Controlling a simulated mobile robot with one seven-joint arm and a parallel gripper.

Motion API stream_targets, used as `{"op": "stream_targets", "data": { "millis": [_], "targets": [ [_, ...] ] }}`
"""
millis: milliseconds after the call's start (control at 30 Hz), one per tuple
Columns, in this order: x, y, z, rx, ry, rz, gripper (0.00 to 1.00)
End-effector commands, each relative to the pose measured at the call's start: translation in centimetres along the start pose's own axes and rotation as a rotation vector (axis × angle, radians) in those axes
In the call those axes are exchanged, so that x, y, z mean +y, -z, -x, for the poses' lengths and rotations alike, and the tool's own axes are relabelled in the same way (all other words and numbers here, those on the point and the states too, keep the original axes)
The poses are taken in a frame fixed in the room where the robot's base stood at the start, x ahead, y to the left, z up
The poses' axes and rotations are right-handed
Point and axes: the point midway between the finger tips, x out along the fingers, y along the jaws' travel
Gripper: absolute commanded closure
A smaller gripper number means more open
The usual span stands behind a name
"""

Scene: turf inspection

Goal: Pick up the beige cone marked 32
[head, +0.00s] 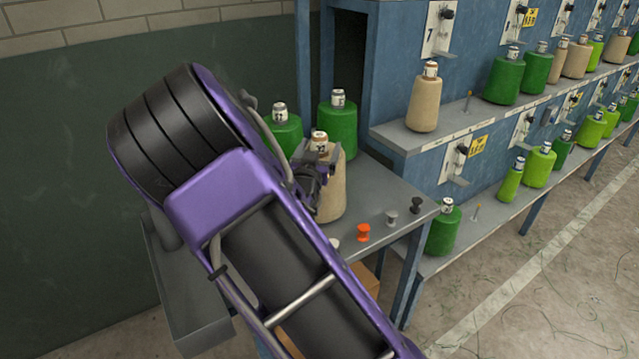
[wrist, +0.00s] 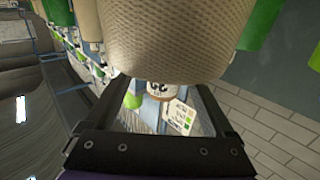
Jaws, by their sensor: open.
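The beige cone (head: 333,190) stands upright on the grey side table, with a white label at its top that seems to read 32. My gripper (head: 318,170) is at its near left side, close to its upper part, and hides some of it. In the wrist view the same beige yarn cone (wrist: 180,38) fills the top, upside down, and its small labelled tip (wrist: 163,90) shows between the open jaws (wrist: 155,105). I cannot tell whether the jaws touch it.
Two green cones (head: 338,130) (head: 284,134) stand behind it on the table. Orange (head: 363,233), grey (head: 391,218) and black (head: 416,205) spools lie along its front edge. Another beige cone (head: 423,105) and several green ones stand on the blue rack at right. The floor at right is open.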

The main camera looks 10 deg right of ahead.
Motion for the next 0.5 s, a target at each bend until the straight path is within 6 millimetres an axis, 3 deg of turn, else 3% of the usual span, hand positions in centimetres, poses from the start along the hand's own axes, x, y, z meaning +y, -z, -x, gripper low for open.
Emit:
{"op": "stream_targets", "data": {
  "millis": [300,500],
  "targets": [
    [-0.4,-0.3,-4.3,0.000,-0.002,0.000,0.12],
    [-0.4,-0.2,-5.0,0.000,0.000,0.000,0.12]
  ]
}}
